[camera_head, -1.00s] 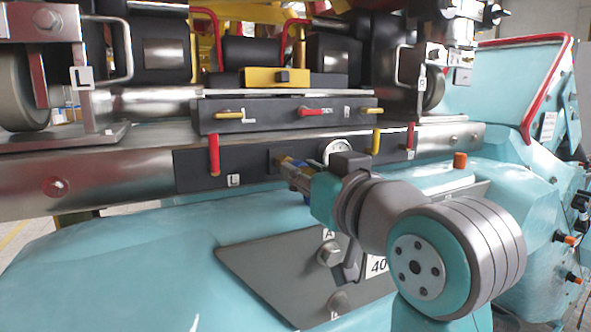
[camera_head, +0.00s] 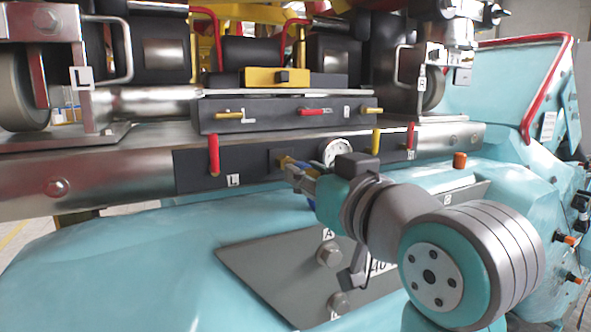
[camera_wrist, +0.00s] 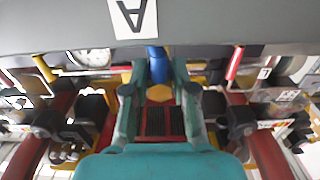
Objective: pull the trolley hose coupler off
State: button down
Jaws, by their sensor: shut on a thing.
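The trolley hose coupler shows as a yellow hex piece (camera_wrist: 160,93) with a blue hose part (camera_wrist: 157,66) between my teal fingers in the wrist view. A brass-coloured fitting (camera_head: 287,162) shows at the panel just beyond my fingertips in the head view. My fingers partly hide the coupler, and I cannot tell whether it is still joined to that fitting.
A white round gauge (camera_head: 336,152) sits right behind my gripper. Below are a teal body (camera_head: 140,265) and a grey plate with bolts (camera_head: 300,290). An orange knob (camera_head: 460,160) stands to the right.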

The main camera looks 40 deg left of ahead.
jog(key=shift+v, duration=2.5)
